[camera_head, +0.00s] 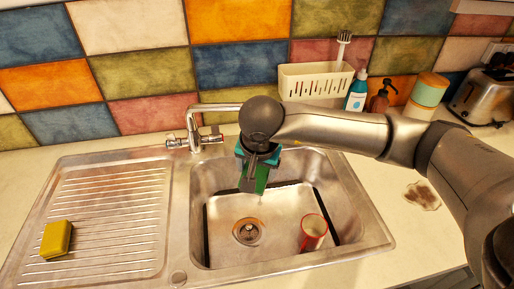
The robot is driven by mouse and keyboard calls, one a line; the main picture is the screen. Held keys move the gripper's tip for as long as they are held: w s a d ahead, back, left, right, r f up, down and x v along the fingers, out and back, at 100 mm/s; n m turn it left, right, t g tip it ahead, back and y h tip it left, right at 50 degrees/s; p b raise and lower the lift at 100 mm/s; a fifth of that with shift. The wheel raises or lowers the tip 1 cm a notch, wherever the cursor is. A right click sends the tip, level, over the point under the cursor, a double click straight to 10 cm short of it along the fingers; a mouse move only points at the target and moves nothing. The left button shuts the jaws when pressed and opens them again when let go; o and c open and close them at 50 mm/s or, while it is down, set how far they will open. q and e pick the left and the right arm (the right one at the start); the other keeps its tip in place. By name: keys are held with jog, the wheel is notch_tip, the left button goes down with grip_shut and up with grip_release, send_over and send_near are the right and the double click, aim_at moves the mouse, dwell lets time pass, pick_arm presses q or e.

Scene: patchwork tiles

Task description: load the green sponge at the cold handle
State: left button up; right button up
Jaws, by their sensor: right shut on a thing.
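My right gripper (255,170) is shut on the green sponge (262,180), which hangs above the sink basin, below and to the right of the tap. The fingers hide part of the sponge. The chrome tap (195,130) stands at the back edge of the sink. It has a left handle (172,141) and a right handle (216,138) with a reddish mark. No cold marking can be made out clearly. The sponge is apart from both handles. My left gripper is not in view.
A red cup (314,232) stands in the sink basin (280,240) beside the drain (249,231). A yellow sponge (57,239) lies on the ribbed drainboard (120,205). A cream rack (313,82), bottles (356,92) and a toaster (484,97) are at the back right. A brown stain (421,196) marks the counter.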

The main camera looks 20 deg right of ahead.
aim_at(256, 173)
jog(key=s+r+p, duration=0.1)
jog(key=s+a+r, duration=0.1)
jog(key=s+r, duration=0.1)
jog(key=shift+a+p, duration=0.2)
jog(key=shift+p, duration=0.15)
jog(key=shift+s+a+r, duration=0.2)
jog(key=shift+s+r, duration=0.1)
jog(key=shift+s, duration=0.2)
